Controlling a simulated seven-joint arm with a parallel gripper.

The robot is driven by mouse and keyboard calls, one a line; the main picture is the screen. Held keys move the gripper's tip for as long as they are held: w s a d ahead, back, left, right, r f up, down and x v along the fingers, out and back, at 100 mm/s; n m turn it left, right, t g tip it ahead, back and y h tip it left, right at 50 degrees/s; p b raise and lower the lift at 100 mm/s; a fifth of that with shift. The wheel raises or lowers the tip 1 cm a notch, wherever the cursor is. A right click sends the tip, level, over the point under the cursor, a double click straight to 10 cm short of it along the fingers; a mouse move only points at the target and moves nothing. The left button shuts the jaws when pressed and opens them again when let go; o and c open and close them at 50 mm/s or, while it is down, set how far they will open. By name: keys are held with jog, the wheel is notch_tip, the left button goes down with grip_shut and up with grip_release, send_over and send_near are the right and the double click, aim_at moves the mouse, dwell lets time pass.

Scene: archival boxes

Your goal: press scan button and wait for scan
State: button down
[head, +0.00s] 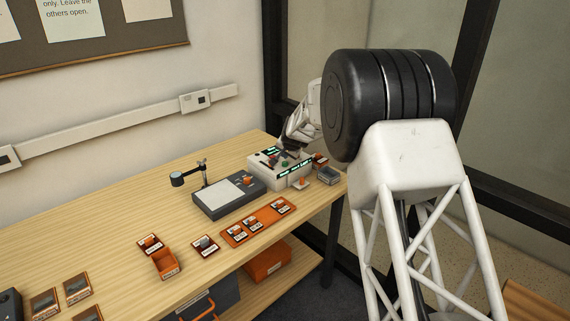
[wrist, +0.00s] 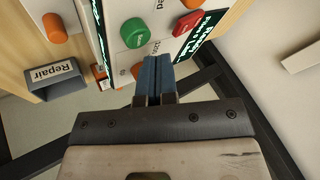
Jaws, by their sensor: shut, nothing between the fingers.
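A white control box (head: 292,179) with green-lit displays stands near the far right end of the table. In the wrist view its white panel (wrist: 112,14) carries a round green button (wrist: 134,33), a red button (wrist: 186,24) and an orange knob part-hidden behind my fingers. I cannot read which button is for scanning. My gripper (wrist: 157,62) is shut and empty, its blue fingertips over the panel's near edge, just below and between the green and red buttons. Contact with the panel cannot be made out. In the head view my arm reaches down over the box.
A flat grey scanner bed (head: 228,197) with a lamp on a stalk (head: 178,179) stands left of the box. An orange tray (head: 235,238) with several cards lies in front. A grey bin labelled "Repair" (wrist: 55,80) is beside the box.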

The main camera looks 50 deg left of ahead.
aim_at(286, 162)
jog(key=shift+f, duration=0.85)
dwell(1.1)
jog(key=shift+r, duration=0.85)
jog(key=shift+r, duration=0.2)
jog(key=shift+r, duration=2.3)
dwell(2.0)
